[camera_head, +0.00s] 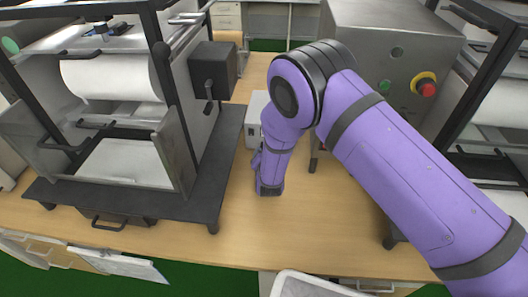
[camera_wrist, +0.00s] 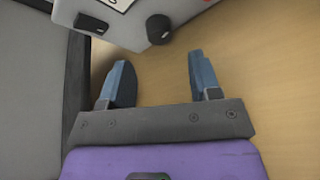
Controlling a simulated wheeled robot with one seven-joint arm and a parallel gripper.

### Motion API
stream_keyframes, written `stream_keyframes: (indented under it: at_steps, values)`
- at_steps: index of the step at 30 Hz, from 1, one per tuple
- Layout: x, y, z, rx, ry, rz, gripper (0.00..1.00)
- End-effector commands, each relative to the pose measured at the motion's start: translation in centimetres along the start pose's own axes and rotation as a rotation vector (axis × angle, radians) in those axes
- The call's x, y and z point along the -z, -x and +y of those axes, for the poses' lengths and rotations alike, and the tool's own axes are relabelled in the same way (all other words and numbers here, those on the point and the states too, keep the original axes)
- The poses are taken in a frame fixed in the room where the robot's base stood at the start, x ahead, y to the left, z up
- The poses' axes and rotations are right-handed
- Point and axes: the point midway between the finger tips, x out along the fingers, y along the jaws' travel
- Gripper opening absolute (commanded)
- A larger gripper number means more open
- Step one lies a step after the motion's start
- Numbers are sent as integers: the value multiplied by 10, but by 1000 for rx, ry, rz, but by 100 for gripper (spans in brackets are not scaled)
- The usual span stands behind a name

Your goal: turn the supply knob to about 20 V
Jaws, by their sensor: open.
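The supply is a small grey box (camera_head: 254,112) on the wooden bench, partly hidden behind my arm in the head view. In the wrist view its pale grey case (camera_wrist: 130,32) crosses the top, tilted in the picture. A black round knob (camera_wrist: 159,29) sits on it, near its lower edge in the picture. My gripper (camera_wrist: 161,78) is open and empty, its two blue fingers apart. The knob lies just beyond the fingertips, between their lines and nearer the left finger, not touched. In the head view my gripper is mostly hidden by my wrist. The voltage reading is not legible.
A dark rocker-like part (camera_wrist: 91,24) sits left of the knob. A black-framed roller machine (camera_head: 110,80) stands to the left, its dark base (camera_head: 222,150) near my wrist. A steel cabinet (camera_head: 385,45) with a red button (camera_head: 427,89) stands behind my arm. The front bench top (camera_head: 300,235) is clear.

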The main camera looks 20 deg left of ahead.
Motion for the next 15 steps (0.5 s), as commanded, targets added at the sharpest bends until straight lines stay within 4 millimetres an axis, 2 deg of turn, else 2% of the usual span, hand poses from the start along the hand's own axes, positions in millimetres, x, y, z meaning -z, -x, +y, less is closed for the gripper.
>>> stream_keyframes:
  at_steps: [1, 6, 10, 15]
  values:
    - [-1, 10, 1, 0, 0, 0, 57]
    - [0, 36, 0, 0, 0, 1, 57]
    - [0, 46, 0, 0, 0, 0, 57]
    - [0, 51, 0, 0, -1, 0, 57]
